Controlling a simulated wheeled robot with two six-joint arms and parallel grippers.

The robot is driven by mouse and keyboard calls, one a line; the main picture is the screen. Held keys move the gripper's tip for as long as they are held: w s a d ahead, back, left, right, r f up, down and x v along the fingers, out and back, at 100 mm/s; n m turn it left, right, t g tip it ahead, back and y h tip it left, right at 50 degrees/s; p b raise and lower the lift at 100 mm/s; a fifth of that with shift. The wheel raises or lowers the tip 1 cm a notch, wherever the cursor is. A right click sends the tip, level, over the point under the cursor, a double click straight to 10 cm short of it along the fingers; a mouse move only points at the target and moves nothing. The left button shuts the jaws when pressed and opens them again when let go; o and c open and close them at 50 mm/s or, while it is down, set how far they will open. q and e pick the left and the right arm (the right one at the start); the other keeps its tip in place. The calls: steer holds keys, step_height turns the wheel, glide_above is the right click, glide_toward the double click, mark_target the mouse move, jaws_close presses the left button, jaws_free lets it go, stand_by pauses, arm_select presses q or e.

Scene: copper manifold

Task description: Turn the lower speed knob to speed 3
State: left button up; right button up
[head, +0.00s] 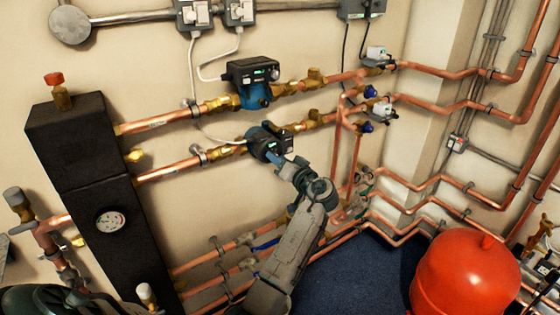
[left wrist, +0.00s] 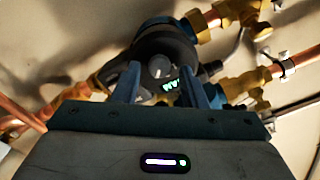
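The lower pump (head: 262,142) sits on the lower copper pipe, with a dark face and a small lit green display. In the left wrist view, its round grey speed knob (left wrist: 160,67) is on the dark pump face, with the lit display (left wrist: 171,86) just below right. My left gripper (head: 285,162) is at the front of this pump. In the left wrist view, the left gripper's (left wrist: 159,78) two fingers stand apart, one on each side of the knob, with gaps visible. The number that the knob points at is too small to read. My right gripper is not in view.
The upper pump (head: 251,82) is close above on the upper copper pipe. A black manifold block (head: 85,180) with a gauge stands at left. More copper pipes run below and right. A red tank (head: 465,278) stands at lower right.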

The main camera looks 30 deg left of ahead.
arm_select(q)
steer(key=shift+o, duration=0.3)
steer(key=shift+f, duration=0.1)
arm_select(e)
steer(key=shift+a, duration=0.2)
arm_select(q)
steer(key=shift+d, duration=0.1)
steer(key=b+v, duration=0.3)
steer(key=v, duration=0.7)
steer(key=shift+s+d, duration=0.15)
steer(key=shift+d, duration=0.15)
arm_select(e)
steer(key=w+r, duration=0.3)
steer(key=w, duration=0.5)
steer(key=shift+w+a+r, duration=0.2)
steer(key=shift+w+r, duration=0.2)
